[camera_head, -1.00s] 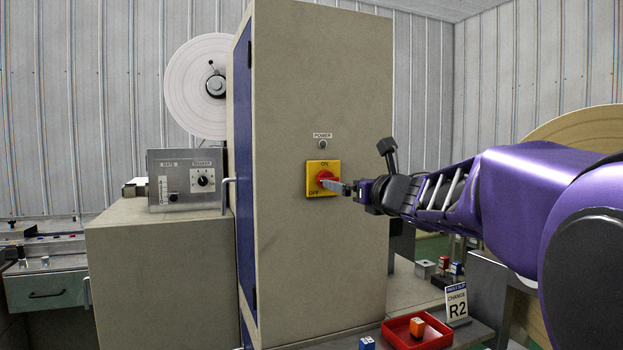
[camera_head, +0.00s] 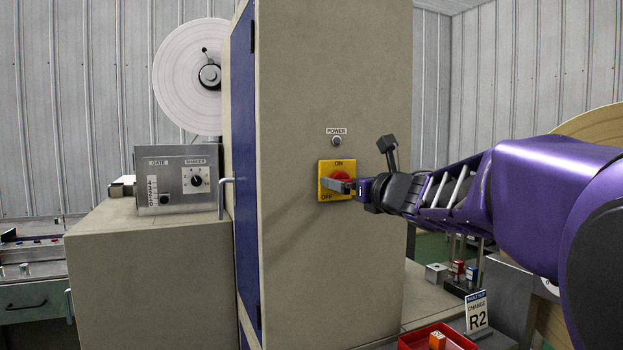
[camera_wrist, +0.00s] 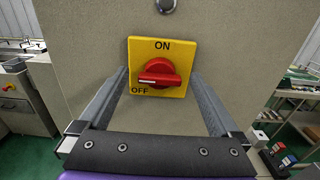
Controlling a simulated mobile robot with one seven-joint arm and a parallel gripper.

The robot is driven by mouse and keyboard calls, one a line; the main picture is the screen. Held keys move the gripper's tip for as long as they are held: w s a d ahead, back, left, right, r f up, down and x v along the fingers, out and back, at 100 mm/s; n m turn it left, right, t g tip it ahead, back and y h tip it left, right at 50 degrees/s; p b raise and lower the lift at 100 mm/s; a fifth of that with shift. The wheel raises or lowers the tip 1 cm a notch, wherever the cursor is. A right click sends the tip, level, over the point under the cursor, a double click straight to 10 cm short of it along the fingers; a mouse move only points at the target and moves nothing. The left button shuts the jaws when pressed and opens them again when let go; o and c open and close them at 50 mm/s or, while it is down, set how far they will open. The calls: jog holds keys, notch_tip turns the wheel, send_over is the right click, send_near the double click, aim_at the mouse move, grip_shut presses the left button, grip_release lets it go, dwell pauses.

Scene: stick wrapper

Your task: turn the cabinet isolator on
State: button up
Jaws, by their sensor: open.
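The isolator is a red rotary knob (camera_wrist: 160,73) on a yellow plate (camera_wrist: 178,46) marked ON at the top and OFF at the lower left. Its handle points left, towards OFF, in the wrist view. The plate also shows in the head view (camera_head: 326,166), on the face of the beige cabinet (camera_head: 300,100). My gripper (camera_wrist: 160,80) is open, one finger to each side of the plate in the wrist view, with the knob between them and not gripped. In the head view my gripper (camera_head: 340,187) covers part of the knob; contact cannot be told.
A dark POWER lamp (camera_head: 336,141) sits above the plate. A grey box with a selector dial (camera_head: 197,180) stands on the left. A red tray (camera_head: 408,340), an R2 sign (camera_head: 478,313) and small blocks lie low at the right. The cabinet face around the plate is bare.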

jog(key=shift+w+a, duration=0.1)
jog(key=shift+w, duration=0.2)
jog(key=shift+c, duration=0.3)
jog(key=c, duration=1.3)
